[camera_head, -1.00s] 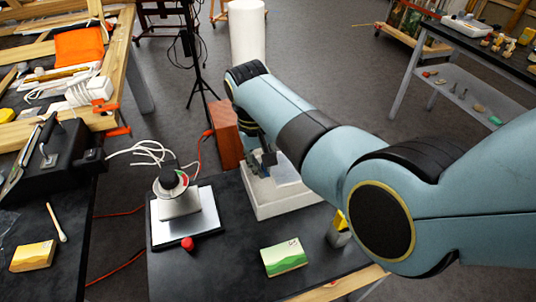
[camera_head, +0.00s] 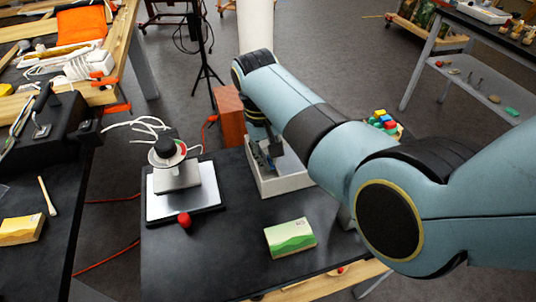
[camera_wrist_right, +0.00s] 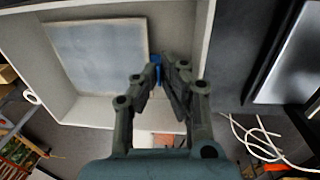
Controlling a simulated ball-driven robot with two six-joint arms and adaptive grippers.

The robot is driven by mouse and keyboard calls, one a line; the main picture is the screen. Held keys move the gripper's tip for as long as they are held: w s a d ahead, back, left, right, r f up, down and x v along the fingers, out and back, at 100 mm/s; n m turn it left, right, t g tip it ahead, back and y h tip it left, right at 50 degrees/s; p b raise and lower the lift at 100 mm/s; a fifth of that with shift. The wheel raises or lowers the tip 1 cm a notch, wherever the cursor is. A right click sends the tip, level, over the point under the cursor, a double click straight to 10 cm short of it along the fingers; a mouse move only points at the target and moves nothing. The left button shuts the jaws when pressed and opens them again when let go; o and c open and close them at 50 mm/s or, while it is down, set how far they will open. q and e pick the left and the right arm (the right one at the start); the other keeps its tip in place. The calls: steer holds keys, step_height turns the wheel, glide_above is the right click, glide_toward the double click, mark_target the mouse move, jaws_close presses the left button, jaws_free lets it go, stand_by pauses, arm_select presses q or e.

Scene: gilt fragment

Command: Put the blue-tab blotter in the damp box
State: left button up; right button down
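The damp box (camera_head: 287,186) is an open white box at the back of the dark table; it also shows in the right wrist view (camera_wrist_right: 92,110). A flat grey-blue square, the blotter (camera_wrist_right: 98,55), lies within its walls. A small blue tab (camera_wrist_right: 156,61) shows at the square's right edge. My right gripper (camera_wrist_right: 158,68) reaches down into the box, its fingertips close together on the blue tab. In the head view my right gripper (camera_head: 266,158) is partly hidden by the box wall and arm. My left gripper is out of view.
A metal device on a plate (camera_head: 180,185) with a red knob stands left of the box. A green-and-cream card box (camera_head: 290,238) lies in front. A reddish-brown block (camera_head: 231,115) stands behind. Coloured blocks (camera_head: 382,121) show beyond my right arm. The table's front left is clear.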

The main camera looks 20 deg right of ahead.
steer(key=shift+f, duration=0.25)
steer(key=c, duration=1.4)
jaws_free()
steer(key=shift+a, duration=0.1)
